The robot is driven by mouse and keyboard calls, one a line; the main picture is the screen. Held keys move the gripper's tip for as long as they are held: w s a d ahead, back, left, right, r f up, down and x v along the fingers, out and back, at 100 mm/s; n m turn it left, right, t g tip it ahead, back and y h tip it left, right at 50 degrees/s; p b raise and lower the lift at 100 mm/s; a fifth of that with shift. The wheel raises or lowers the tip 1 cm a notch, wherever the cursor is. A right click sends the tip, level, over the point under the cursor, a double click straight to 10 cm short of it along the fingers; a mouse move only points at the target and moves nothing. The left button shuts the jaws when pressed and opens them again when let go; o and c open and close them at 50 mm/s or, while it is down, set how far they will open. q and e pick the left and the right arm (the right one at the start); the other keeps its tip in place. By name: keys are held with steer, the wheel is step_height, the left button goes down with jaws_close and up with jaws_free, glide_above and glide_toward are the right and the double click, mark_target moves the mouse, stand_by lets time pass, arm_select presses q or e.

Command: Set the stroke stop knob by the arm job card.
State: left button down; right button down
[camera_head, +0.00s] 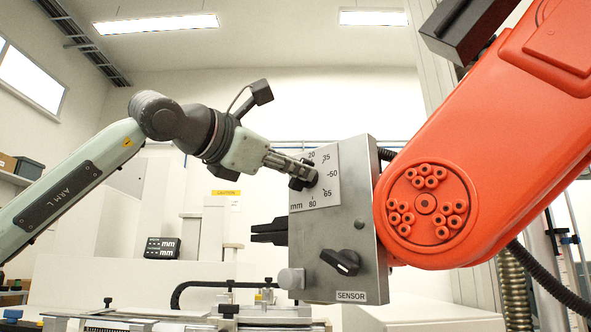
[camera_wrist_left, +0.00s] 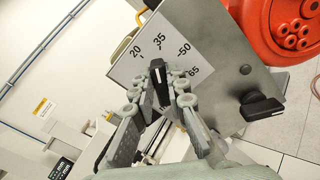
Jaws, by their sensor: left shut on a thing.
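The black stroke stop knob (camera_wrist_left: 159,84) stands on a white dial plate (camera_head: 328,168) marked 20, 35, 50, 65, 80 and mm. My left gripper (camera_head: 304,173) is shut on this knob, with one finger on each side in the left wrist view (camera_wrist_left: 158,92). The knob's upper end points roughly toward 35 in the wrist view; its exact setting is hard to tell. The 80 mark is hidden there. A small black sign (camera_head: 162,248) with two white lines ending in mm stands at the back left; its figures are too small to read. My right gripper is out of view.
The grey panel (camera_head: 345,240) carries a second black knob (camera_head: 341,262) above a SENSOR label. A large orange arm (camera_head: 480,150) joins the panel on the right. Black prongs (camera_head: 268,232) stick out left of the panel. A bench with fixtures (camera_head: 180,314) lies below.

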arm_select(q)
steer(key=shift+m, duration=0.8)
steer(key=c, duration=1.5)
jaws_free()
steer(key=shift+c, duration=0.2)
steer(key=shift+s, duration=0.1)
steer(key=v, duration=1.2)
steer(key=shift+d+f, duration=0.1)
